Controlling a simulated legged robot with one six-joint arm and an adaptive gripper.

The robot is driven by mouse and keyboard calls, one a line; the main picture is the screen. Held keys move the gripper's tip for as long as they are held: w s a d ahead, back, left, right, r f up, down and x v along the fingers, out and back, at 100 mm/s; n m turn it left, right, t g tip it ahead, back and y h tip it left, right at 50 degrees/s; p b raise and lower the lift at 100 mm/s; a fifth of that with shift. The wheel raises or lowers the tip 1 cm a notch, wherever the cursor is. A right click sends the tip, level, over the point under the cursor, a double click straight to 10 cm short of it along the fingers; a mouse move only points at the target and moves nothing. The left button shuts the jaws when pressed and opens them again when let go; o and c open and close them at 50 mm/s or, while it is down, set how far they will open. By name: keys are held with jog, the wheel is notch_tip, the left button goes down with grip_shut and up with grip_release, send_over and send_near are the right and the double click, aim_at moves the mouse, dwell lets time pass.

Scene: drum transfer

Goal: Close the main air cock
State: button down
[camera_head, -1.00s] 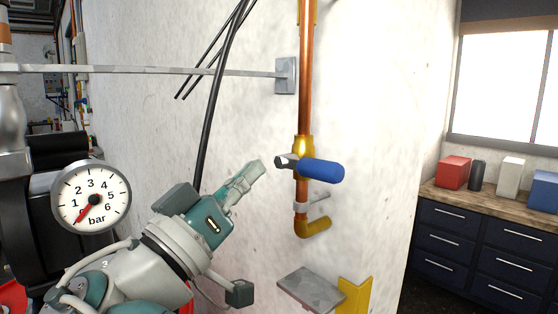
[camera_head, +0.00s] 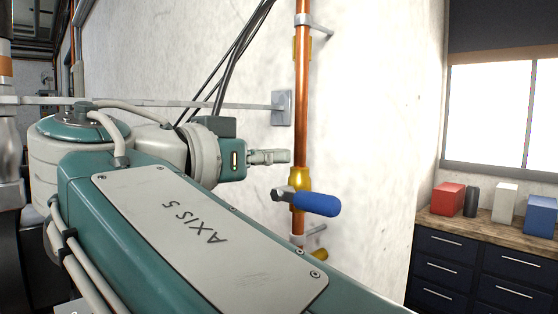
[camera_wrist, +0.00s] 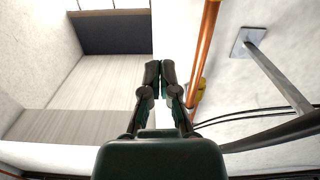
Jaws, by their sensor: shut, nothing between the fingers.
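The main air cock is a brass valve body (camera_head: 299,180) on a vertical copper pipe (camera_head: 302,90) at the wall. Its blue handle (camera_head: 318,203) points to the right, across the pipe, tilted slightly down. My gripper (camera_head: 284,156) is above and slightly left of the valve in the head view, not touching the handle. In the wrist view my gripper (camera_wrist: 160,75) is shut and empty, with its fingertips together to the left of the copper pipe (camera_wrist: 204,50). The blue handle is not visible in the wrist view.
A grey rod runs to a wall plate (camera_head: 282,108) left of the pipe, with black cables (camera_head: 232,65) nearby. A counter (camera_head: 470,222) with red, black, white and blue items stands at the right. Open space lies between wall and counter.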

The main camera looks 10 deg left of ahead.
aim_at(306, 195)
jog(key=w+d+f, duration=0.3)
jog(key=w+f, duration=0.1)
jog(key=shift+d, duration=0.4)
jog(key=shift+f, duration=0.1)
jog(key=shift+d+f, duration=0.15)
jog(key=shift+f, duration=0.6)
